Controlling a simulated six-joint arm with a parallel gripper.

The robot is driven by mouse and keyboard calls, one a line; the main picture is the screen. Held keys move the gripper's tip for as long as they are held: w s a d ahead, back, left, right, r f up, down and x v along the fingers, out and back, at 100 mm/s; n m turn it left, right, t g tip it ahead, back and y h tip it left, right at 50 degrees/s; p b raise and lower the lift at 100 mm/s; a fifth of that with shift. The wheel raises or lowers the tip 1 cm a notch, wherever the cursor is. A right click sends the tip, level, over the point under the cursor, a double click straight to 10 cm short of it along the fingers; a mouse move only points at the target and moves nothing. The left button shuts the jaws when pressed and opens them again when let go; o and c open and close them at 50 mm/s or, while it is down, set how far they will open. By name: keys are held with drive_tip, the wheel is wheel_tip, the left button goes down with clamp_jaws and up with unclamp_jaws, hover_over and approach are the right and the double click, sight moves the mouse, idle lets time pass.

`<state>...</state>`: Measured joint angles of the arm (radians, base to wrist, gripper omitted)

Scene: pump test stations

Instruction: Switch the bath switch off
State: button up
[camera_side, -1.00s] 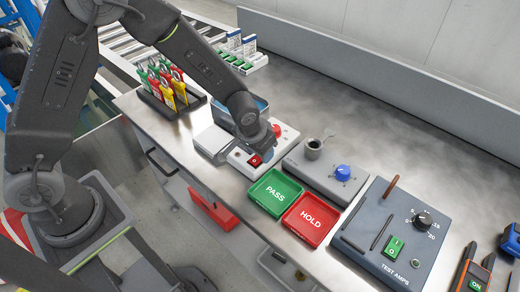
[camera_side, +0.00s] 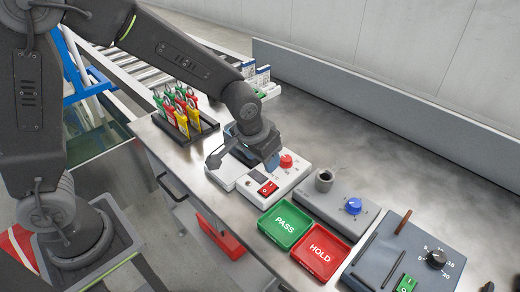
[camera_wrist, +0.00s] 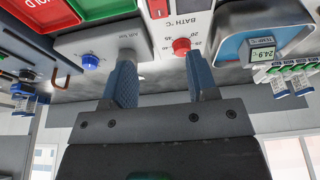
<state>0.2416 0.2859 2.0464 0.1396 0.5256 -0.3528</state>
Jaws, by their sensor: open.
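The bath switch (camera_side: 267,187) is a small red rocker on the front of the white bath control box (camera_side: 285,182). A "0" mark seems to show on it; its tilt is too small to judge. It shows partly at the top edge of the wrist view (camera_wrist: 159,8). My gripper (camera_side: 272,163) is above the box, just behind the switch in the side view, and hides part of the box. In the wrist view my gripper (camera_wrist: 160,68) is open and empty, its blue fingers apart. The red knob (camera_wrist: 181,45) beside "BATH °C" appears between them, near the right finger.
The blue-rimmed bath (camera_wrist: 230,45) with a 24.9 display is beside the box. A grey box with a blue knob (camera_side: 353,206), the green PASS tray (camera_side: 284,224) and red HOLD tray (camera_side: 320,252) stand nearby.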

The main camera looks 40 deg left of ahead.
drive_tip(key=v, duration=0.2)
drive_tip(key=shift+s+r, duration=0.1)
drive_tip(key=shift+r, duration=0.25)
drive_tip(key=s+a+r+t, duration=0.1)
drive_tip(key=s+a+r, duration=0.3)
drive_tip(key=s, duration=0.5)
drive_tip(key=s+a+r+t, duration=0.1)
drive_tip(key=s+a+r, duration=0.3)
drive_tip(key=s+r, duration=0.3)
drive_tip(key=shift+s+a+r, duration=0.25)
drive_tip(key=shift+s+r, duration=0.1)
drive_tip(key=shift+s, duration=0.7)
